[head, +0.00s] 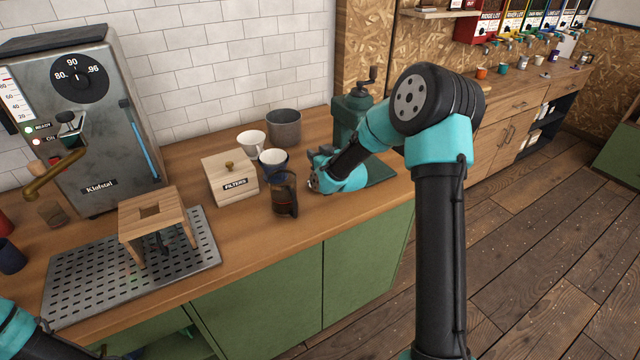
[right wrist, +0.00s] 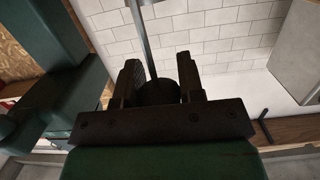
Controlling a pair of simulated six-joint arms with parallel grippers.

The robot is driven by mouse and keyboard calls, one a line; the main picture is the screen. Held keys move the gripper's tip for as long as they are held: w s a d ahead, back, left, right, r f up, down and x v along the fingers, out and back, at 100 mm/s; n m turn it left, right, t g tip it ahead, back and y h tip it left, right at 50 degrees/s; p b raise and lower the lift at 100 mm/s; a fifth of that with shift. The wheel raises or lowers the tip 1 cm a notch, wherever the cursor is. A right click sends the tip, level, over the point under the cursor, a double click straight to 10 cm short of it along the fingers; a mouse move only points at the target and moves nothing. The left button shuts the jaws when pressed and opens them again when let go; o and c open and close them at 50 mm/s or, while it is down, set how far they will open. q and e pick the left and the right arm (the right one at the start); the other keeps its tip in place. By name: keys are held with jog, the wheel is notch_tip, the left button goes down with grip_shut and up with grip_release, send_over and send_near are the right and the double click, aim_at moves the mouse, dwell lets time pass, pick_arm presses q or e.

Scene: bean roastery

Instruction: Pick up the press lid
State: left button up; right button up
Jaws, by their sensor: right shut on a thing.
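My right gripper (head: 318,168) is low over the counter, just right of the glass press (head: 284,200), which holds dark brown liquid. In the right wrist view, its fingers (right wrist: 160,74) are closed on both sides of a dark round piece (right wrist: 158,92) with a thin metal rod (right wrist: 147,40) running up from it. This looks like the press lid by its knob and plunger rod. In the head view the lid is hard to make out near the gripper. Of my left arm only a part shows at the lower left corner; its gripper is not visible.
A green grinder (head: 350,112) is behind my right gripper. A wooden stand (head: 155,210) sits on the drip tray (head: 205,250).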

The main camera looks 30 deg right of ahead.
grip_shut()
jog(key=shift+r, duration=0.1)
jog(key=r, duration=0.3)
jog(key=shift+s+a+r, duration=0.2)
jog(key=shift+s+r, duration=0.05)
jog(key=shift+s, duration=0.05)
jog(key=s+a+r, duration=0.1)
jog(key=s+a, duration=0.7)
jog(key=s, duration=0.5)
jog(key=shift+r, duration=0.15)
